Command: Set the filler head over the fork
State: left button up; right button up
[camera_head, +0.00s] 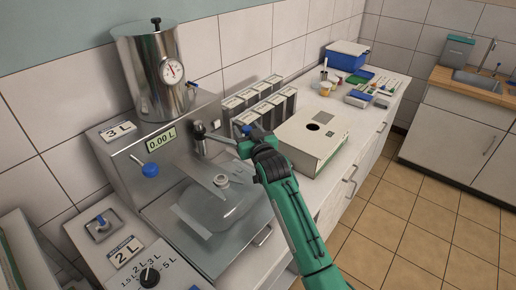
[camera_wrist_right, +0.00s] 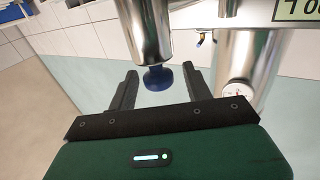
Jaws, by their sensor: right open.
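The filler head (camera_head: 199,139) is a steel cylinder on the front of the filling machine, in the head view. In the right wrist view the steel cylinder (camera_wrist_right: 147,30) ends in a blue knob (camera_wrist_right: 159,78). My right gripper (camera_head: 226,138) is open at the head's right side. In the wrist view its dark fingers (camera_wrist_right: 159,88) stand apart, either side of the blue knob; I cannot tell whether they touch it. My left gripper is not in view.
The machine carries a steel tank with a gauge (camera_head: 172,70), a 0.00 L display (camera_head: 160,139) and a blue knob (camera_head: 150,170). Grey boxes (camera_head: 262,103) and a cream box (camera_head: 312,142) stand to the right. A dial panel (camera_head: 150,277) is at front left.

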jog(key=b+v, duration=0.3)
jog(key=v, duration=0.8)
jog(key=shift+s, duration=0.15)
